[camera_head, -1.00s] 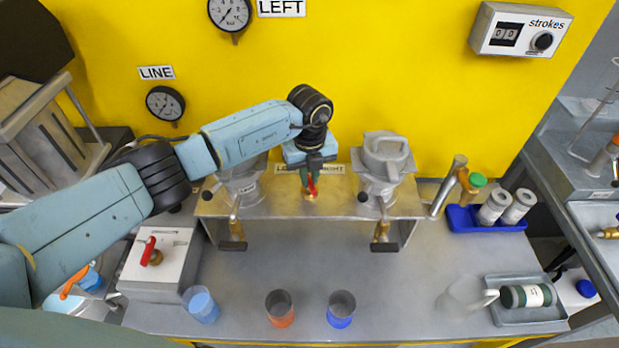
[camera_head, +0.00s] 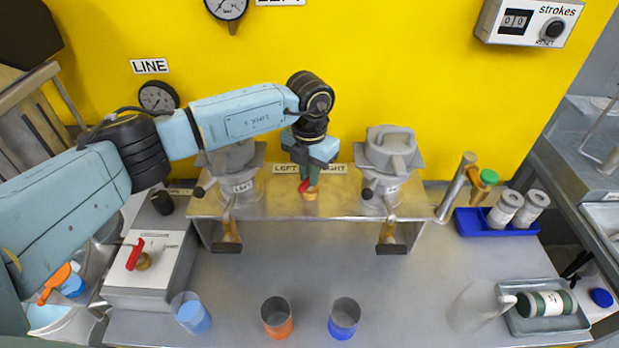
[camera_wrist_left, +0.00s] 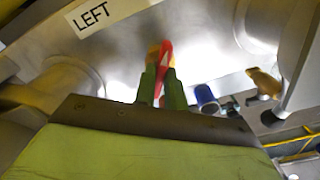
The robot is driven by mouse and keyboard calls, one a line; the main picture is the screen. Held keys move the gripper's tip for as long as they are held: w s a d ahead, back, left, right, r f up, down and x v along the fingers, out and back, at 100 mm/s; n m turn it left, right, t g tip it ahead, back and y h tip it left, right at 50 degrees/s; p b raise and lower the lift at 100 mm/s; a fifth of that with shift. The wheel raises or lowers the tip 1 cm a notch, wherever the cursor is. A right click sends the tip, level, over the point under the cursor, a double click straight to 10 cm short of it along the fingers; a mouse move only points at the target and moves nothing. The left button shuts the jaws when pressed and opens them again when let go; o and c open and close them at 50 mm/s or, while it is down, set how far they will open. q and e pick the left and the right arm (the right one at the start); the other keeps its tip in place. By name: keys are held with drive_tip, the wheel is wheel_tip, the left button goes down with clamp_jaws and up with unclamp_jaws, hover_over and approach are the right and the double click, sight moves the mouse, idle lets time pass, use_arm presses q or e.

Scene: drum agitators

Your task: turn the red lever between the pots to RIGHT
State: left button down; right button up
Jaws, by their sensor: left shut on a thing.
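The red lever (camera_head: 304,186) stands on a brass base (camera_head: 311,196) on the metal shelf between the two pots, below a LEFT/RIGHT plate (camera_head: 283,169). My left gripper (camera_head: 309,176) reaches down from above, its green fingers shut on the lever and hiding part of it. In the left wrist view the red lever (camera_wrist_left: 166,54) sits between the green fingertips (camera_wrist_left: 160,82). The left pot (camera_head: 232,165) and right pot (camera_head: 389,160) stand on either side of the gripper, apart from it. My right gripper is not in view.
Another red lever (camera_head: 136,254) is on a grey box at the left. Brass taps hang under the shelf. Several cups (camera_head: 277,318) stand in front. A clear jug (camera_head: 474,306) and a tray (camera_head: 566,326) are at right. The counter below the shelf is clear.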

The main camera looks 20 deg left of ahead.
use_arm(q)
drive_tip(key=shift+m+b, duration=0.55)
drive_tip(key=shift+m, duration=0.55)
drive_tip(key=c, duration=1.5)
unclamp_jaws()
drive_tip(key=shift+o, duration=0.2)
wheel_tip(320, 180, up, 14)
drive_tip(key=b, duration=0.1)
drive_tip(key=shift+f, duration=0.25)
